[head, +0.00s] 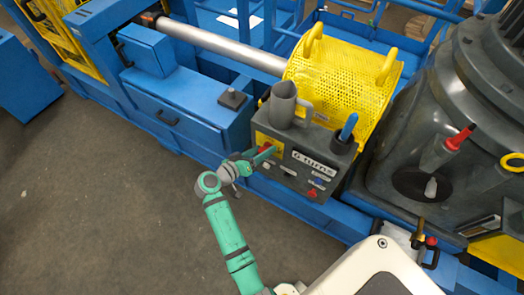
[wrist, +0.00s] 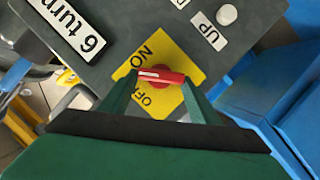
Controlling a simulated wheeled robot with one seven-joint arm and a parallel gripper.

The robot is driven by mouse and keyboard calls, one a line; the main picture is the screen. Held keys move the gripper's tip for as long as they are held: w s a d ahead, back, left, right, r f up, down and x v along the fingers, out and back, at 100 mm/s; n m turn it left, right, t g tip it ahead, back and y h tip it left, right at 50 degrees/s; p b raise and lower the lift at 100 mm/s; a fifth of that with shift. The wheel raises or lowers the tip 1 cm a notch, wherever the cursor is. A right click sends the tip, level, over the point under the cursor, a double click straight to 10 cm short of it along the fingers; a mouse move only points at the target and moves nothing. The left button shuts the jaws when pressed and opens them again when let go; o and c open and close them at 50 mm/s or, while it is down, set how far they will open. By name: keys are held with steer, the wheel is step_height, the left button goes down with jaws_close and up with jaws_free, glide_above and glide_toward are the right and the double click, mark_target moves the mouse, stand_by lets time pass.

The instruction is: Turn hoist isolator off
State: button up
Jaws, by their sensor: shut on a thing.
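The hoist isolator is a red rotary handle (wrist: 160,77) on a yellow plate (wrist: 185,60) marked ON and OFF. In the wrist view the handle lies nearly level across the picture. The plate is on the front of a dark grey control box (head: 295,157). My gripper (wrist: 155,85) has its green fingers at the two ends of the red handle and is shut on it. In the head view my gripper (head: 250,160) reaches the box's left side, and the red handle (head: 265,149) shows just past the fingers.
The box also carries a white "6 turns" label (head: 310,160), a white button near an UP label (wrist: 208,32) and a red knob (head: 312,193). A grey jug (head: 283,103) and a blue-handled item (head: 348,127) stand on top. Open floor (head: 90,200) lies left.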

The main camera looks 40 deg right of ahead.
steer(key=n, duration=0.1)
steer(key=n+g+h, duration=0.1)
steer(key=n, duration=0.1)
steer(key=n+h, duration=0.1)
steer(key=shift+w+a+f+n+g, duration=0.2)
steer(key=shift+w+f+n+g, duration=0.15)
steer(key=shift+n+g, duration=0.05)
steer(key=shift+s+f+n+h, duration=0.15)
steer(key=shift+n+h, duration=0.3)
steer(key=shift+n, duration=0.4)
steer(key=shift+w+f+n+h, duration=0.1)
steer(key=shift+n+h, duration=0.35)
steer(key=shift+n, duration=0.4)
steer(key=o, duration=1)
steer(key=shift+o, duration=0.2)
steer(key=a, duration=1)
steer(key=shift+a, duration=0.4)
steer(key=shift+f, duration=0.1)
